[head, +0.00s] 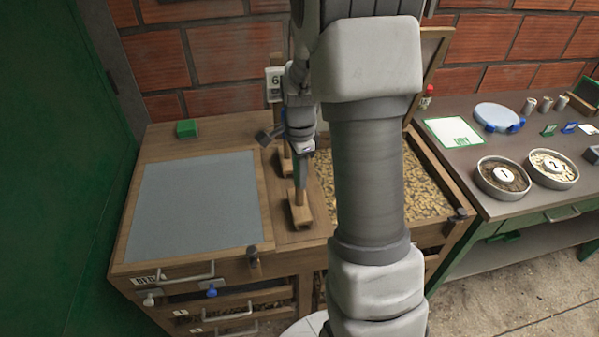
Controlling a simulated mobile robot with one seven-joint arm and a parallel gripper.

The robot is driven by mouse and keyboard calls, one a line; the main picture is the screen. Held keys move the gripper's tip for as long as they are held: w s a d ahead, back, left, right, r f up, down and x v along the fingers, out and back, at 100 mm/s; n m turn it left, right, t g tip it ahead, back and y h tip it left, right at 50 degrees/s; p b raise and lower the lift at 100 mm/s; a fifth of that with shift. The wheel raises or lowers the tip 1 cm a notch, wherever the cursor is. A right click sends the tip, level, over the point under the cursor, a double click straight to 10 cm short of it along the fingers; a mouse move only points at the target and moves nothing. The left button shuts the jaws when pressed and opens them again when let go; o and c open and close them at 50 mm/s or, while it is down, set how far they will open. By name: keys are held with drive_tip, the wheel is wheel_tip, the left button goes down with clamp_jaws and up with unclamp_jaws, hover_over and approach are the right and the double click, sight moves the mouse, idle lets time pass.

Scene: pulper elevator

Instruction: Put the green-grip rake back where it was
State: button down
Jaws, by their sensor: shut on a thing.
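My gripper (301,150) is at the middle of the wooden cabinet, seen from behind my arm. It is shut on the upper part of a rake (299,214), which hangs upright below it with a wooden head at the bottom. The rake's grip colour is hidden by the gripper. The head is over the wooden strip between the grey panel and the tray of beans; I cannot tell if it touches. Another wooden handled tool (285,163) stands just behind, partly hidden.
A grey panel (195,205) covers the cabinet's left half, with a green block (186,129) behind. A bean tray (432,190) lies right, partly hidden by my arm. A side table holds bowls (503,178) and a blue dish (497,116). A green door (50,150) is left.

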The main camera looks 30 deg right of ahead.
drive_tip(key=c, duration=1)
unclamp_jaws()
drive_tip(key=shift+f, duration=0.2)
drive_tip(key=o, duration=0.5)
